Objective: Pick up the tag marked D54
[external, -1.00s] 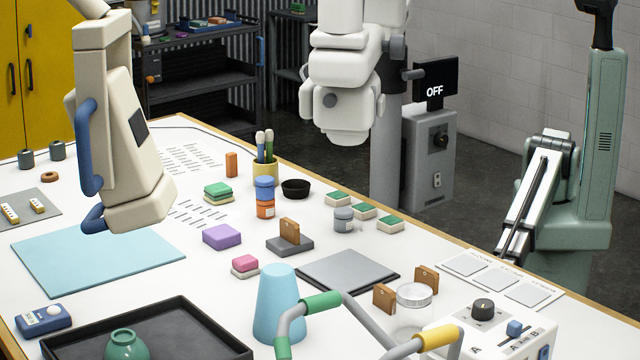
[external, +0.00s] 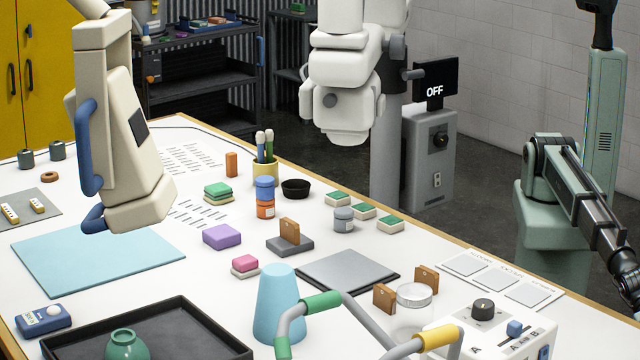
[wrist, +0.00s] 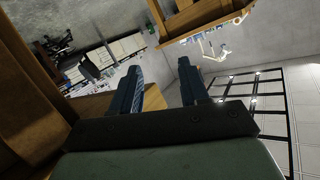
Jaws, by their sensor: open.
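Several brown tag-like pieces show in the external view. One brown piece (external: 289,230) stands upright in a grey slotted block near the middle of the table. Another brown piece (external: 384,298) and a third brown piece (external: 427,278) stand beside a clear round dish. No D54 mark is legible on any of them. My gripper (wrist: 160,72) shows in the wrist view with its two dark blue fingers apart and nothing between them. In the external view my arm runs down past the right edge, so the gripper is out of that picture, away from the brown pieces.
A grey pad (external: 347,271), a light-blue cone (external: 277,305), a clear dish (external: 414,295) and a control box (external: 500,330) crowd the near table. Bent tubing with green and yellow grips stands in front. In the wrist view, brown wooden surfaces (wrist: 35,85) lie close at left.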

